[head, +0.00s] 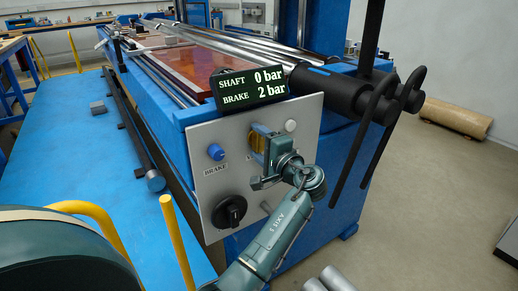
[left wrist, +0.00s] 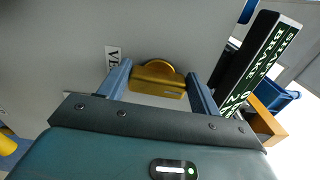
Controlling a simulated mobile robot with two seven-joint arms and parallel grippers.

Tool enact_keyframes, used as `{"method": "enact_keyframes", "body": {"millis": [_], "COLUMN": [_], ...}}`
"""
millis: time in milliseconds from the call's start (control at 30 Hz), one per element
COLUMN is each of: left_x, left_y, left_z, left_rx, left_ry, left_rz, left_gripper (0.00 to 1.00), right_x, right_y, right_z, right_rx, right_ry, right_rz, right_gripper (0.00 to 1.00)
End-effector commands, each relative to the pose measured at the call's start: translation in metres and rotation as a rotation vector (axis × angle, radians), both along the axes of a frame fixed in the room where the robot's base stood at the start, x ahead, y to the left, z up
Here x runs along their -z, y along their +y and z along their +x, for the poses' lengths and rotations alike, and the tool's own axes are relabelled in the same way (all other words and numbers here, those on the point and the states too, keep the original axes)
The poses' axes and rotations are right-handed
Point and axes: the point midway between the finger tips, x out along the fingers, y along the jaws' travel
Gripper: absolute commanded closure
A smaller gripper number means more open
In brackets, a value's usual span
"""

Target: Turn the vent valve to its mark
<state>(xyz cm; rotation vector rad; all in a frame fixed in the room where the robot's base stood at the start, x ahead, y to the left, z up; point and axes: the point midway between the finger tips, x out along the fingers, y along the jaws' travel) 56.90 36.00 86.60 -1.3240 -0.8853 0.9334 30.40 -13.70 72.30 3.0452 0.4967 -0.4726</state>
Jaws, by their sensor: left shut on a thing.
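The yellow vent valve (head: 257,143) sits on the grey control panel (head: 205,190) at the front of the blue machine. My left gripper (head: 264,141) is shut on the valve's handle, coming from the right and below. In the left wrist view the yellow handle (left wrist: 157,78) lies between the two blue-grey fingers of my left gripper (left wrist: 160,88). A white label (left wrist: 112,56) with the letters "VE" is partly hidden by a finger. I cannot make out the valve's mark. My right gripper is not in view.
A display (head: 248,85) above the panel reads shaft 0 bar, brake 2 bar. A blue brake knob (head: 216,152), a black rotary knob (head: 230,212) and a pale button (head: 290,125) are on the panel. Black bars (head: 362,130) stick out at the right. Yellow rails (head: 176,240) stand at the left.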

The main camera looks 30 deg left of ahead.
Motion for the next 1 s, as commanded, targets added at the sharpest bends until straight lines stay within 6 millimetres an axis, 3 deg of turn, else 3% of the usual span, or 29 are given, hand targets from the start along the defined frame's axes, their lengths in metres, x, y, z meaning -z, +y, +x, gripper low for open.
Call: {"method": "enact_keyframes", "body": {"millis": [133,667,700,1000], "left_x": [0.0012,-0.0002,-0.0002,0.0002], "left_y": [0.0003,0.0002,0.0002,0.0002], "left_z": [0.0001,0.0002,0.0002,0.0002], "left_rx": [0.000,0.001,0.001,0.000], "left_ry": [-0.042,-0.067,-0.067,-0.065], "left_rz": [-0.017,-0.028,-0.028,-0.027], "left_gripper": [0.59,0.59,0.36,0.15], "right_x": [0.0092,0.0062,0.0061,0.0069], "right_y": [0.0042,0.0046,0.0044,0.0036], "right_z": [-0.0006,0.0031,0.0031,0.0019], "right_rx": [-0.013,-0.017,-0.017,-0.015], "right_ry": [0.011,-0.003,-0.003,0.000], "right_rz": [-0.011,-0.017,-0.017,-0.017], "right_gripper": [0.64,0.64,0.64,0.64]}}
